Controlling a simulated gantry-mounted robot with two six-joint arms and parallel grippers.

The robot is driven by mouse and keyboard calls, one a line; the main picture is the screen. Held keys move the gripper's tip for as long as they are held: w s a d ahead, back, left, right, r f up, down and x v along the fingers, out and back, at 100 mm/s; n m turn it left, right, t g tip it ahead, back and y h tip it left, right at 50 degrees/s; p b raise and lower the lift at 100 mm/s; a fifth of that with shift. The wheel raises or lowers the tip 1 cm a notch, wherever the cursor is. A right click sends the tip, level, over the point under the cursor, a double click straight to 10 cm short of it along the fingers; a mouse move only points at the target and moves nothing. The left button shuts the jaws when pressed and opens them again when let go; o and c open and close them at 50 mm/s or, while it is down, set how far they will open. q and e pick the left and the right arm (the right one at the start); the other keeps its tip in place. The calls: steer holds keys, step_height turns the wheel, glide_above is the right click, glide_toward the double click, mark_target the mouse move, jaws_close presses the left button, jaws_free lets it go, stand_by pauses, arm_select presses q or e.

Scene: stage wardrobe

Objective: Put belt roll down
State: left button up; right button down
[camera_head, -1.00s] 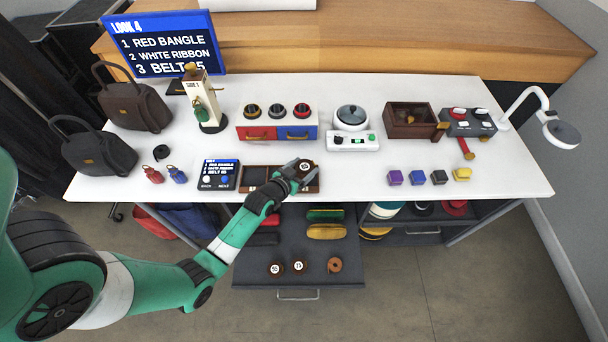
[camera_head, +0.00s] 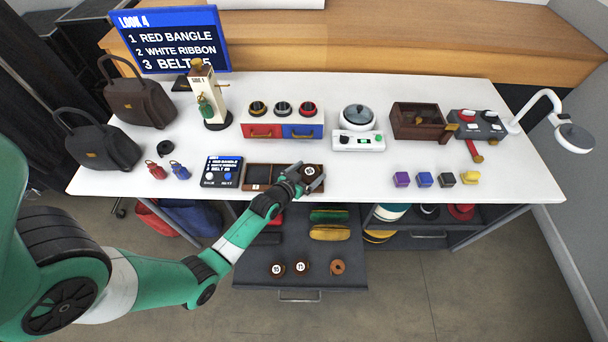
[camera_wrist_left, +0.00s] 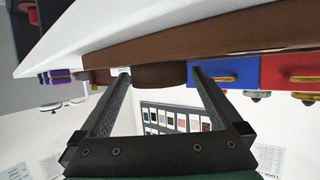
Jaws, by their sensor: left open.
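A dark brown belt roll with a white numbered label (camera_head: 309,170) sits at the right end of the brown compartment tray (camera_head: 257,187) on the white table. My left gripper (camera_head: 311,178) is at the tray's right end with its open fingers on either side of the roll. In the left wrist view the roll (camera_wrist_left: 160,76) shows between the two spread fingers, with a gap on at least one side. The roll's underside is hidden in the head view. My right gripper is not in view.
A small list screen (camera_head: 221,172) stands left of the tray. Several coloured blocks (camera_head: 424,180) lie to the right. Behind are a drawer box (camera_head: 282,120) and a scale (camera_head: 358,140). An open drawer below (camera_head: 300,285) holds more rolls.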

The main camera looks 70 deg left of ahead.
arm_select(q)
steer(key=p+v, duration=0.4)
steer(key=v, duration=0.8)
steer(key=shift+r, duration=0.15)
